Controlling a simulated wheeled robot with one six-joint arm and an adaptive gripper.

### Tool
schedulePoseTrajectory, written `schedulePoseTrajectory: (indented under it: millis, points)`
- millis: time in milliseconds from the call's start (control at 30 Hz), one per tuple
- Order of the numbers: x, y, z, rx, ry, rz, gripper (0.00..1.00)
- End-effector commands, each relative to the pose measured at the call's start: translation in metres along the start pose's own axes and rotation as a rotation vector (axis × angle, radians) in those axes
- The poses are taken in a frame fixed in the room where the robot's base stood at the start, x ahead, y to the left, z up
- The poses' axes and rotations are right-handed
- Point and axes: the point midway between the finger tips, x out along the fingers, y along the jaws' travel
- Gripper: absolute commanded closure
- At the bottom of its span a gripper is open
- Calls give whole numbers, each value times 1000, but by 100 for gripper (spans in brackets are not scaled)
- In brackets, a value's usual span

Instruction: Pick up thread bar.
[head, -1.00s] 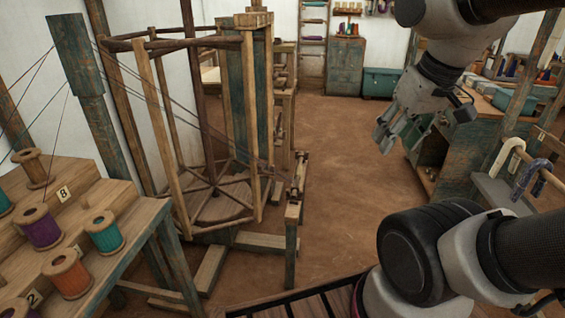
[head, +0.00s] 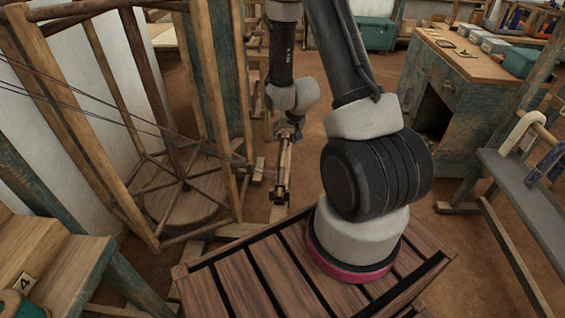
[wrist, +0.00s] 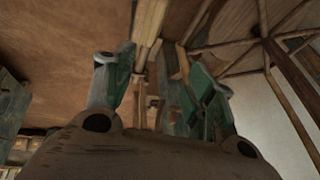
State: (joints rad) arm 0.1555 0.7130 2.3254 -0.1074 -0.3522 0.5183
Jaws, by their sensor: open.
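The thread bar appears to be the narrow light-wood bar (head: 284,160) on a stand beside the tall winding frame. Threads from the left run toward it. My gripper (head: 290,130) is at the far end of this bar in the head view, small and partly hidden by my arm; I cannot tell whether it touches. In the wrist view my gripper (wrist: 158,65) is open, its two green-grey fingers apart with nothing held. A pale wooden piece shows above and between the fingers there; I cannot tell whether it is the bar or its stand.
The wooden winding frame (head: 246,120) stands close left of the bar. A worn green workbench (head: 455,90) is at the right, with a grey bench (head: 530,195) holding canes nearer. A stepped spool rack (head: 35,255) is at lower left. Brown floor lies clear between bar and workbench.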

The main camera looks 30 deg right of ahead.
Motion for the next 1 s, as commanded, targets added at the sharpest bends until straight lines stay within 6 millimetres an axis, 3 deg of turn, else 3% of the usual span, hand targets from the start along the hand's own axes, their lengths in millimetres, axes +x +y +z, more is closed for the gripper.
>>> schedulePoseTrajectory:
  millis: [33, 100, 200, 800, 1000]
  points:
    - [21, 8, 12, 23, -7, 0, 45]
    - [40, 15, 22, 49, -4, -7, 45]
    - [58, 21, 32, 73, 0, -16, 45]
    - [137, 23, 40, 86, 3, -20, 45]
    - [144, 22, 40, 86, 3, -20, 45]
